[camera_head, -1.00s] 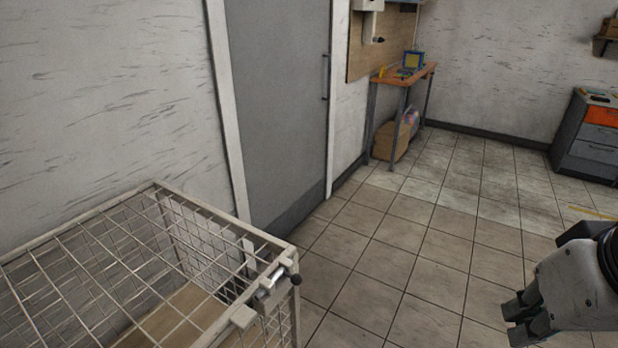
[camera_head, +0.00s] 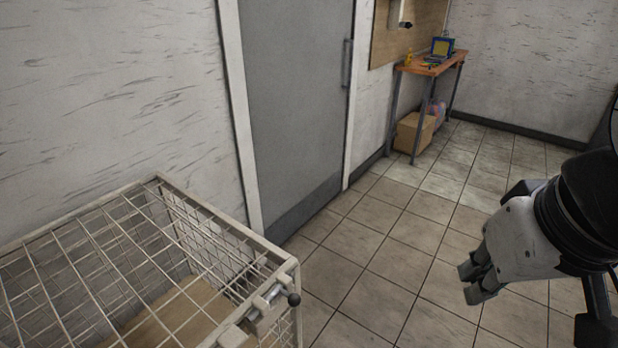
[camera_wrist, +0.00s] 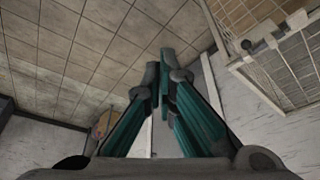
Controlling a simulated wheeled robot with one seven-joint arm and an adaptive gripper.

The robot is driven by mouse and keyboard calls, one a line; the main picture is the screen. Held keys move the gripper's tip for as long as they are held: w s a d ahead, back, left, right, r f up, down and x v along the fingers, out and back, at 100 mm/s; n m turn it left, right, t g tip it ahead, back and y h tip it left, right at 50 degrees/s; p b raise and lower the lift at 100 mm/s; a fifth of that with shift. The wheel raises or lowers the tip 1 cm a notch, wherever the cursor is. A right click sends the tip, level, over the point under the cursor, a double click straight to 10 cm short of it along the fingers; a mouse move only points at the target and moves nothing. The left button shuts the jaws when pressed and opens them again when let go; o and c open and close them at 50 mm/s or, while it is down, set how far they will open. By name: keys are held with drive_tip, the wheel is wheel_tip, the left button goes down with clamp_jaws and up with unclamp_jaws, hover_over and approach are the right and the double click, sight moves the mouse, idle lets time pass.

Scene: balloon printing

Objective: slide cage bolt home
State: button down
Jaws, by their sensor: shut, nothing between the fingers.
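The wire cage (camera_head: 130,255) stands at the lower left of the head view, with a mesh top and a cream frame. Its bolt (camera_head: 270,305) is a metal rod with a dark round knob (camera_head: 294,299), at the cage's right front corner. The cage and bolt (camera_wrist: 272,40) also show at the upper right of the wrist view. My gripper (camera_head: 468,284) is at the right of the head view, over the floor and well apart from the bolt. In the wrist view its fingers (camera_wrist: 163,82) are shut and empty. How far the bolt sits in its bracket is hard to tell.
A grey door (camera_head: 295,110) stands in the wall behind the cage. A workbench (camera_head: 432,66) with small items stands at the back, with a cardboard box (camera_head: 414,133) beneath it. The tiled floor (camera_head: 390,270) between the cage and my gripper is clear.

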drive_tip(key=w+a+f+m+g+y+p, duration=0.15)
drive_tip(key=w+a+m+g, duration=0.3)
drive_tip(key=w, duration=0.65)
drive_tip(key=w+a+f+m+g+y+p, duration=0.1)
drive_tip(key=w+a+f+m+g+y, duration=0.1)
drive_tip(key=w+a+f+m, duration=0.3)
drive_tip(key=w+a+f+g, duration=0.1)
drive_tip(key=w+f, duration=0.3)
drive_tip(key=f, duration=0.2)
drive_tip(key=shift+w+a+f, duration=0.15)
drive_tip(key=shift+w+a, duration=0.05)
drive_tip(key=shift+w, duration=0.1)
drive_tip(key=shift+y, duration=0.25)
drive_tip(key=s+a+f+p, duration=0.2)
drive_tip(key=s+a+f, duration=0.3)
drive_tip(key=f, duration=0.3)
drive_tip(key=shift+s+a+p, duration=0.25)
drive_tip(key=shift+a+p, duration=0.05)
drive_tip(key=shift+a, duration=0.35)
